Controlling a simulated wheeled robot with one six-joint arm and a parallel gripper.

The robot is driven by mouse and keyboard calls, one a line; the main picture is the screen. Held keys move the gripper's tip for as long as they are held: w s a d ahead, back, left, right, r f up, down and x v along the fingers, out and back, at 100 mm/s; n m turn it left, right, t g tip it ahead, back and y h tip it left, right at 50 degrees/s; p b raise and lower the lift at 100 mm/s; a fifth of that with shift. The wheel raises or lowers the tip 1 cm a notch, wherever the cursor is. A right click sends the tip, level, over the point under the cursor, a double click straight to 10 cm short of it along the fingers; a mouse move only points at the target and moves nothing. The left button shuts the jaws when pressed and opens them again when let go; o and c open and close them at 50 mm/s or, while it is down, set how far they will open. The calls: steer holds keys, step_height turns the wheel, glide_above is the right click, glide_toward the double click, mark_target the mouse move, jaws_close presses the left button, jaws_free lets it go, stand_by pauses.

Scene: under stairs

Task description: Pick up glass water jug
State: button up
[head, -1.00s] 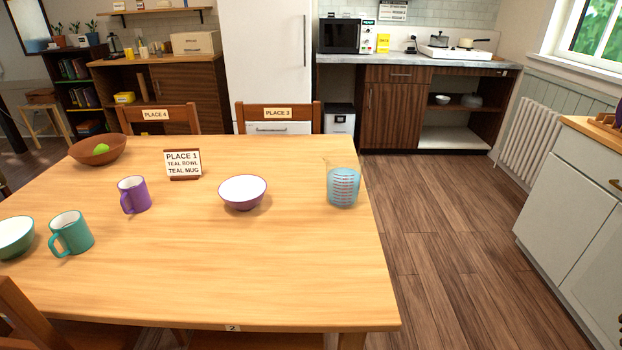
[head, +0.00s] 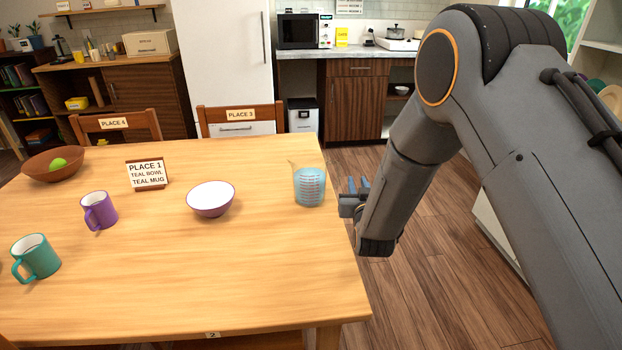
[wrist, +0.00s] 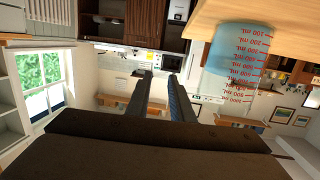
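The glass water jug (head: 309,188) is clear with a blue tint and red measuring marks. It stands upright near the right edge of the wooden table, its spout to the upper left. In the wrist view the jug (wrist: 236,58) appears upside down, to the right of my fingers. My gripper (head: 358,192) is just right of the jug, beyond the table edge, and does not touch it. In the wrist view the two fingers of my gripper (wrist: 158,82) are apart with nothing between them.
The table (head: 230,270) also holds a purple-and-white bowl (head: 211,199), a purple mug (head: 99,211), a teal mug (head: 36,257), a place sign (head: 147,173) and a brown bowl (head: 52,164). Chairs stand behind the table. Wooden floor is open to its right.

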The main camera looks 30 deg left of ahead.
mark_target(340, 170)
steer(key=shift+n+t+y, duration=0.3)
steer(key=shift+t+y, duration=0.1)
steer(key=shift+y, duration=0.3)
steer(key=w+a, duration=0.1)
steer(key=a, duration=0.1)
steer(key=w+a+p, duration=0.1)
steer(key=a, duration=0.2)
steer(key=w+a+p, duration=0.1)
steer(key=a, duration=0.1)
steer(key=shift+w+a+r, duration=0.15)
steer(key=shift+a+r, duration=0.1)
steer(key=shift+a, duration=0.15)
steer(key=shift+w+a+f, duration=0.1)
steer(key=shift+w+a, duration=0.15)
steer(key=shift+w, duration=0.15)
jaws_close()
steer(key=shift+r, duration=0.25)
